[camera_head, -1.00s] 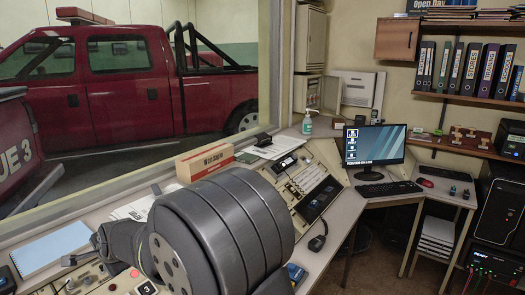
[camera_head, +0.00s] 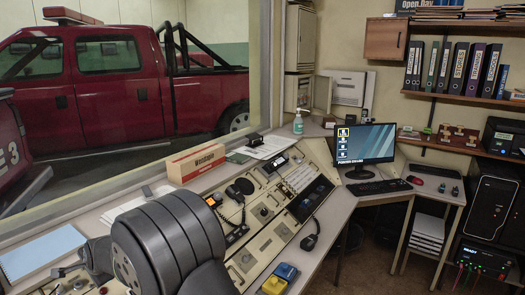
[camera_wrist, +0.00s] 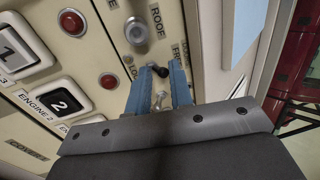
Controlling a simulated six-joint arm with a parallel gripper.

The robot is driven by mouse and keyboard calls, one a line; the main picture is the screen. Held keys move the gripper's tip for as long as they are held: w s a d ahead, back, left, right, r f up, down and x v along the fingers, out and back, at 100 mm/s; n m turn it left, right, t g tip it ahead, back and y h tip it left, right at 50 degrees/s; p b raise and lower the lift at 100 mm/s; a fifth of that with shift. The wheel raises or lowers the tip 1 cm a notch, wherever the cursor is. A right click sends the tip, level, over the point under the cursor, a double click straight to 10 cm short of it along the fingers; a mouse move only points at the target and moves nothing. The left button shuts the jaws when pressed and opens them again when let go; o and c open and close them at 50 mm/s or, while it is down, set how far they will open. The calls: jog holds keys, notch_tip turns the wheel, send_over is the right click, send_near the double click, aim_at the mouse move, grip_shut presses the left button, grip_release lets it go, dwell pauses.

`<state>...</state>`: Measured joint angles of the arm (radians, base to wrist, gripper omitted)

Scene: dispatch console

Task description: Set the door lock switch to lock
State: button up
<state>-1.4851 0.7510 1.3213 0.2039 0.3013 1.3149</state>
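In the wrist view my gripper (camera_wrist: 158,80) has two blue fingers pointing at the cream console panel, spread with a gap between them. A small metal lever (camera_wrist: 158,101) shows in the gap. A small black-tipped lever (camera_wrist: 161,71) shows near the fingertips. I cannot tell for sure which of them is the door lock switch; the small print beside the fingers is partly covered. No contact between fingers and levers can be made out. In the head view my grey arm hides much of the left console, and the switch cannot be made out there.
A round metal switch (camera_wrist: 137,32) sits beside the "ROOF" label. In the head view, a notepad (camera_head: 42,252) lies left, and a radio handset (camera_head: 239,190) and yellow block (camera_head: 274,285) lie right of my arm.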

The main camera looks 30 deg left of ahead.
jog(key=shift+d, duration=0.1)
dwell(0.5)
jog(key=shift+d+f, duration=0.4)
jog(key=shift+d, duration=0.15)
jog(key=a+r+v, duration=0.1)
jog(key=v, duration=0.5)
dwell(0.5)
jog(key=shift+f, duration=0.1)
